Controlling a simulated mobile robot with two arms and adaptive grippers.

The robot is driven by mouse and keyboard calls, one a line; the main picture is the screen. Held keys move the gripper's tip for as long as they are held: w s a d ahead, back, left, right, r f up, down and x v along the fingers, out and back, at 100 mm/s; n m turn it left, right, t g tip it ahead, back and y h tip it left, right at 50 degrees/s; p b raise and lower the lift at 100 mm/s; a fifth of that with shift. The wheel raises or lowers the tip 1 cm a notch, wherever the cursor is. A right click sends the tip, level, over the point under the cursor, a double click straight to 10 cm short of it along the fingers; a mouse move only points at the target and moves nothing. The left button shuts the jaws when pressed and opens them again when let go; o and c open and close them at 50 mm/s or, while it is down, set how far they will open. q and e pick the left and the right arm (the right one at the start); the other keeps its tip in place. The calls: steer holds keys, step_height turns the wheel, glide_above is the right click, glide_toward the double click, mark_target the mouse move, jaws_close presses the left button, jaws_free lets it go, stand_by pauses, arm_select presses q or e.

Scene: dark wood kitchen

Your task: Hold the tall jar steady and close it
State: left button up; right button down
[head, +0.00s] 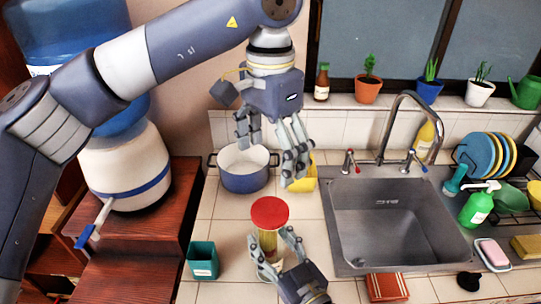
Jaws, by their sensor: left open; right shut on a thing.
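The tall jar (268,244) stands upright on the tiled counter, clear-walled with yellowish contents. A round red lid (269,212) sits at its top; I cannot tell whether it is fully seated. My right gripper (276,245) comes from the bottom of the view and is shut around the jar's body below the lid, hiding part of it. My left gripper (268,156) is open and empty, pointing down above the counter, higher up and behind the jar in the view.
A blue pot (243,181) and a yellow object (305,172) stand behind the jar. A teal container (203,262) is to the left. Bare tiles surround the jar.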

steer(key=c, duration=0.5)
jaws_free()
steer(key=v, duration=1.2)
steer(key=shift+s, duration=0.1)
